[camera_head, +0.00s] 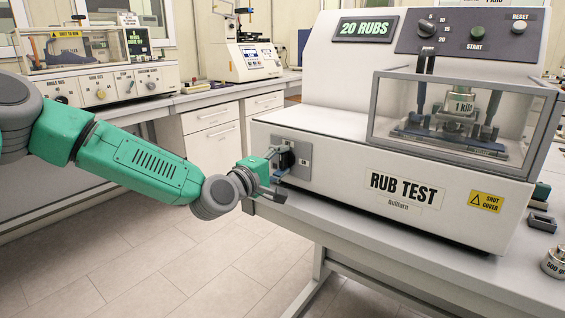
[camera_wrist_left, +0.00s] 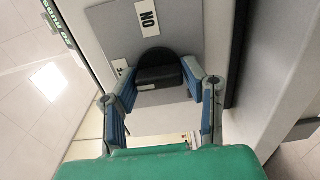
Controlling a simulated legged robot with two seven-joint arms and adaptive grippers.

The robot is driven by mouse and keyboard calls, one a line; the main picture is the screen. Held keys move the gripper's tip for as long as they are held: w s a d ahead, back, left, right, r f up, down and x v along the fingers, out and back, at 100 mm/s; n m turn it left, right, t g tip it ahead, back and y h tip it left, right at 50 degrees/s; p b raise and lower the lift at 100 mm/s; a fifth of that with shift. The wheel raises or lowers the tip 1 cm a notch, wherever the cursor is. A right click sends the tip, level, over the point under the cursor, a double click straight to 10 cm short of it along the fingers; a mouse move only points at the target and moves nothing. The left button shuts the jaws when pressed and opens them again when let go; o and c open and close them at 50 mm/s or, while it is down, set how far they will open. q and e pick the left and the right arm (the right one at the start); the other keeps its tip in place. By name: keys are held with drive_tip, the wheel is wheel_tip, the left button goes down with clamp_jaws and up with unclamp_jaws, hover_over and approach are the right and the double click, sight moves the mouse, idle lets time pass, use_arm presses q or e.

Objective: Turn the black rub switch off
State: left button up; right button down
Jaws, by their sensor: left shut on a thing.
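The black rub switch (camera_head: 286,157) sits on a grey plate (camera_head: 304,172) at the left of the front of the white rub test machine (camera_head: 340,190). In the left wrist view, the switch (camera_wrist_left: 160,72) is a black knob with a raised bar. An ON label (camera_wrist_left: 148,18) is above it and a partly hidden label (camera_wrist_left: 120,67) is at its left. My left gripper (camera_head: 281,164) is at the switch, its fingers on either side, shut on it. The fingers also show in the wrist view (camera_wrist_left: 160,82). The right gripper is out of view.
The machine's display (camera_head: 365,29) reads 20 RUBS. A clear cover (camera_head: 465,120) encloses the rubbing mechanism. A black dial (camera_head: 427,27), a green START button (camera_head: 477,33) and a RESET button (camera_head: 519,27) are above. Open floor lies left of the table.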

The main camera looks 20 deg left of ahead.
use_arm(q)
drive_tip(key=o, duration=1)
drive_tip(key=shift+s+f, duration=0.1)
drive_tip(key=shift+f, duration=0.4)
drive_tip(key=shift+o, duration=0.6)
drive_tip(key=shift+a+r, duration=0.2)
drive_tip(key=v, duration=1.2)
